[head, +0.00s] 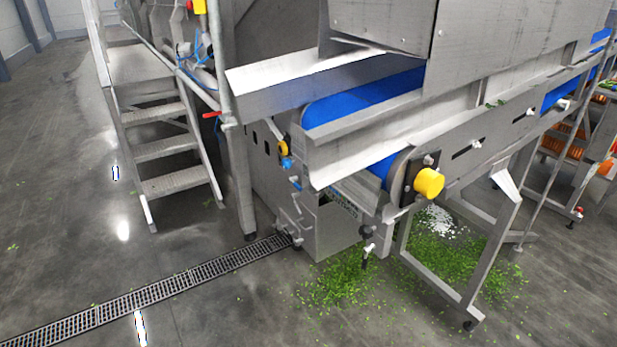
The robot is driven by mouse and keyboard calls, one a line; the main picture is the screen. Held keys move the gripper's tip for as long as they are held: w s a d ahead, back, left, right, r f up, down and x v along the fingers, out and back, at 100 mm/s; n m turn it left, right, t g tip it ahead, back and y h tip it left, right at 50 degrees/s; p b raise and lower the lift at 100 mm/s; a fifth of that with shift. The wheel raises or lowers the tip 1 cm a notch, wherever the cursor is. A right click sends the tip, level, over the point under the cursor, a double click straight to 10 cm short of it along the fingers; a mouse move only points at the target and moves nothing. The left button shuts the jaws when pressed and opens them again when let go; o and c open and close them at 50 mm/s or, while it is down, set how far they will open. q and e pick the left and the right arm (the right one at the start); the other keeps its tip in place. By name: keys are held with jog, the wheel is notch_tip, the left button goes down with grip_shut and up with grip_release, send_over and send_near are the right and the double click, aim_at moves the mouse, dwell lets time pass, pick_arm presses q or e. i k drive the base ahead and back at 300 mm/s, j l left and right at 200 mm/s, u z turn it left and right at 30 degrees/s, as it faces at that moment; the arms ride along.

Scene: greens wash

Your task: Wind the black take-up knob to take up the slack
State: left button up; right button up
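The blue conveyor belt (365,95) wraps over an end roller at the lower end of the steel conveyor frame (465,140). A black plate (409,175) sits at the roller end, partly hidden behind a yellow round cap (429,183). A small dark-handled fitting (366,257) hangs below the frame's near corner. I cannot tell for certain which dark part is the black take-up knob. The belt's slack cannot be judged from here. Neither of my grippers is in view.
Green leaves (345,282) are scattered on the floor under the conveyor, near a steel support leg (490,260). A drain grate (150,293) crosses the floor. Metal steps (172,150) stand at left. Orange crates (562,140) are at right. The front-left floor is mostly clear.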

aim_at(365, 233)
jog(key=j+z, duration=0.3)
jog(key=j, duration=0.75)
jog(key=i+z, duration=0.1)
jog(key=z, duration=0.3)
jog(key=i+j+z, duration=0.1)
jog(key=z, duration=0.35)
jog(key=i+j+z, duration=0.2)
jog(key=z, duration=0.3)
jog(key=i+j+z, duration=0.2)
jog(key=z, duration=0.25)
jog(key=k+j, duration=0.05)
